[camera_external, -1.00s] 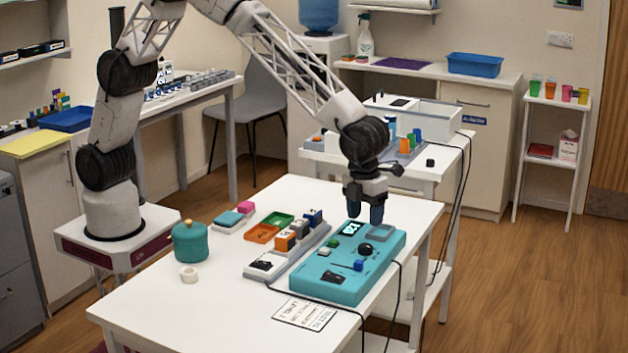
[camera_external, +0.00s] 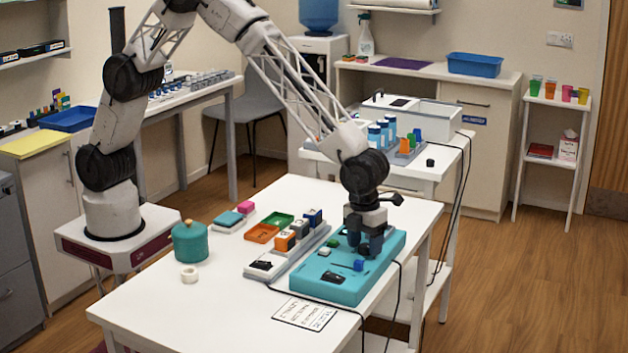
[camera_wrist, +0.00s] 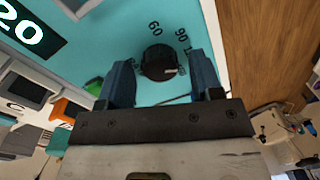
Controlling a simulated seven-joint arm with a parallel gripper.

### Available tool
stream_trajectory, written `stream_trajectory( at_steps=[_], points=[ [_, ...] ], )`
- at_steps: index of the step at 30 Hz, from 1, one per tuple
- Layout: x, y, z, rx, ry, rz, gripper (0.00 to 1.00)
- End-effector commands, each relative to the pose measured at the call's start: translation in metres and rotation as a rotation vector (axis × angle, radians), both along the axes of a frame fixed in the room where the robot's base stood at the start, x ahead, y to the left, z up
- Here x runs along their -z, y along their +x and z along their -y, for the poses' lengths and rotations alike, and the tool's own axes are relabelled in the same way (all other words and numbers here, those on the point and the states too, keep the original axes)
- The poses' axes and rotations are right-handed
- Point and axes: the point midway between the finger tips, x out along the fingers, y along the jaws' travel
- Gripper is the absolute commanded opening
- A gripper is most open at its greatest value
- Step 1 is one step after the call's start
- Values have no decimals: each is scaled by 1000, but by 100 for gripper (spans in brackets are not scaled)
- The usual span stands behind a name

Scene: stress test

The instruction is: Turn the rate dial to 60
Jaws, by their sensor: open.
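The rate dial (camera_wrist: 158,62) is a round black knob on a teal panel (camera_external: 352,293), which lies on the white table. In the wrist view, "60" is printed above the dial and "90" to its upper right, with further marks only partly readable. A pale mark on the knob points to the right, slightly down. My gripper (camera_external: 367,250) is pointed down over the panel; it also shows in the wrist view (camera_wrist: 161,68). Its blue-grey fingers are open on either side of the dial, with gaps visible.
The panel's display (camera_wrist: 20,27) shows "20", cut off by the frame edge. A printed card (camera_external: 305,314) lies in front.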

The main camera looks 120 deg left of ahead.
Motion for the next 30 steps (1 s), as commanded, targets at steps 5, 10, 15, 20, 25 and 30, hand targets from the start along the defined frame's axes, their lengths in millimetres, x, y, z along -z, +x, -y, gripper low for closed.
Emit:
stream_trajectory(
  at_steps=[5,10,15,20,25,30],
  points=[
    [2,0,0,0,0,1,59],
    [2,0,0,0,0,1,59],
    [2,0,0,0,0,1,35],
    [2,0,0,0,0,1,10],
    [2,0,0,-4,0,1,10],
    [2,0,0,-31,0,1,10]
  ],
)
